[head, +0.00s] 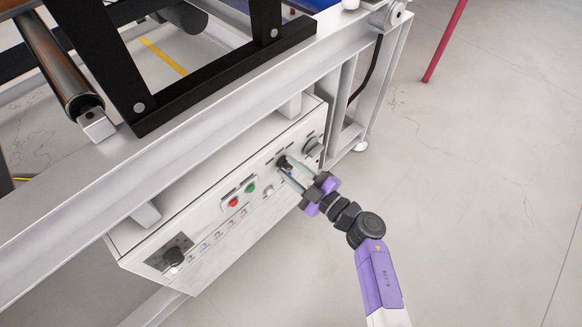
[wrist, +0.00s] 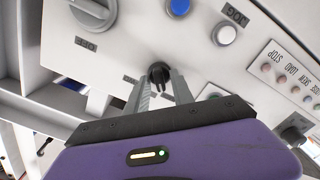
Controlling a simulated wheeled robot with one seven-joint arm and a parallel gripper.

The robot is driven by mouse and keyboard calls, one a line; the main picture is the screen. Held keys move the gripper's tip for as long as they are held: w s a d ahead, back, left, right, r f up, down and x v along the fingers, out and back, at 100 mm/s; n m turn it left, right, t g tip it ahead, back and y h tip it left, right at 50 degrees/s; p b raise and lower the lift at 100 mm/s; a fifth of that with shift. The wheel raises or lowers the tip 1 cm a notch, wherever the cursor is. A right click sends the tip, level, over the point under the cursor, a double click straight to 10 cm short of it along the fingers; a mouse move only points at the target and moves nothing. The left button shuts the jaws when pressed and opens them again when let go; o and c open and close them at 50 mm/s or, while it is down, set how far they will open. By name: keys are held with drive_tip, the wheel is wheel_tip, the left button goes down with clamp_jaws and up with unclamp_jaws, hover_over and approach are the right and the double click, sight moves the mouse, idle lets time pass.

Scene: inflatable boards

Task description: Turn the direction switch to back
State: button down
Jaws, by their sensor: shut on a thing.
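The direction switch, a small black knob (wrist: 159,74), sits on the white control panel (head: 211,213). In the wrist view my gripper (wrist: 160,86) has its two grey fingers closed around this knob, one on each side. In the head view my gripper (head: 286,168) reaches the panel from the lower right, at a dark knob (head: 283,161) near the panel's right end. The fingers partly cover the knob there. The labels around it are too small or hidden to read, so its setting cannot be told.
A larger grey rotary knob (wrist: 93,11) marked OFF is beside it. A blue button (wrist: 178,6) and a white JOG button (wrist: 225,34) are close by. Red (head: 233,202) and green (head: 250,188) buttons and a black knob (head: 173,256) are further left.

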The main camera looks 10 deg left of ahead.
drive_tip(key=shift+f+n, duration=0.1)
drive_tip(key=shift+n, duration=0.5)
drive_tip(key=c, duration=1.5)
unclamp_jaws()
drive_tip(key=shift+o, duration=0.2)
drive_tip(key=shift+d, duration=0.1)
drive_tip(key=p+v, duration=0.2)
drive_tip(key=v, duration=0.5)
drive_tip(key=shift+s+d+p, duration=0.2)
drive_tip(key=shift+s+p, duration=0.05)
drive_tip(key=shift+p, duration=0.15)
drive_tip(key=shift+w, duration=0.1)
